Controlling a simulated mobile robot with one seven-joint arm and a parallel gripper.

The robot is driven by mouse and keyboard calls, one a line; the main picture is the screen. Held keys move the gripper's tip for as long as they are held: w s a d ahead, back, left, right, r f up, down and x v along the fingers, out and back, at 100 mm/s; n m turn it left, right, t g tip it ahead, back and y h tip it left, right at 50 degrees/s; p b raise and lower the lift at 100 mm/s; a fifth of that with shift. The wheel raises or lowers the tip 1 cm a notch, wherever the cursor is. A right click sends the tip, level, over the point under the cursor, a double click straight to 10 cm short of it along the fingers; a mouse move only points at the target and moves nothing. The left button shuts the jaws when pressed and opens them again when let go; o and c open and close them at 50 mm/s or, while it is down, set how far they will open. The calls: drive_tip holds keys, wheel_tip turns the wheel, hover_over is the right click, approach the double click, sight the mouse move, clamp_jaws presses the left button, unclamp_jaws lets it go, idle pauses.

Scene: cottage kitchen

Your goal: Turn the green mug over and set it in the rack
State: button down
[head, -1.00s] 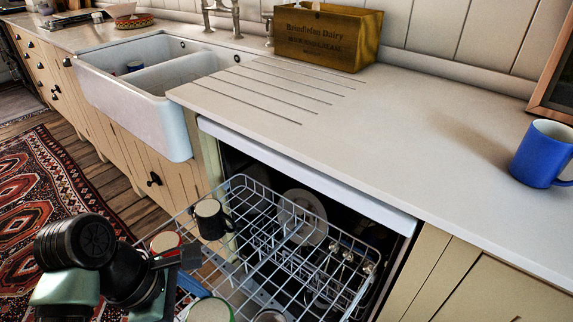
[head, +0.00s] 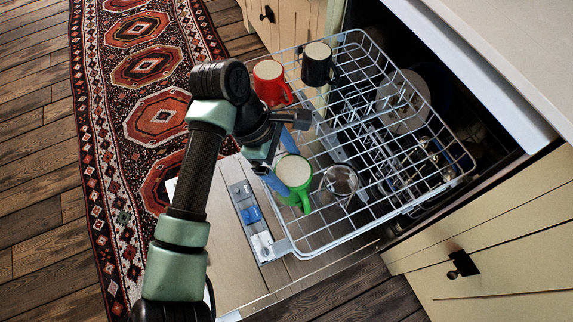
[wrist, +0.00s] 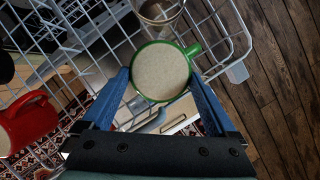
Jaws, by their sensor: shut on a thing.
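The green mug (head: 294,172) is at the near left part of the wire dishwasher rack (head: 300,245). A flat pale face is on top, which looks like its base, so it appears upside down. Its handle points toward the near side in the head view. My gripper (head: 282,162) is shut on the mug, one blue finger on each side. In the wrist view the mug (wrist: 161,72) sits between the fingertips (wrist: 158,80), handle to the right. Whether its lower rim rests on the wires is hidden.
A red mug (head: 270,82) and a black mug (head: 317,64) stand pale face up at the rack's far left. A clear glass (head: 341,181) is close beside the green mug. A plate (head: 403,101) stands farther right. Middle wires are mostly bare.

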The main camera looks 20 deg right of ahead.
drive_tip(key=shift+f, duration=0.15)
drive_tip(key=shift+f, duration=0.15)
unclamp_jaws()
drive_tip(key=p+v, duration=0.2)
drive_tip(key=v, duration=1)
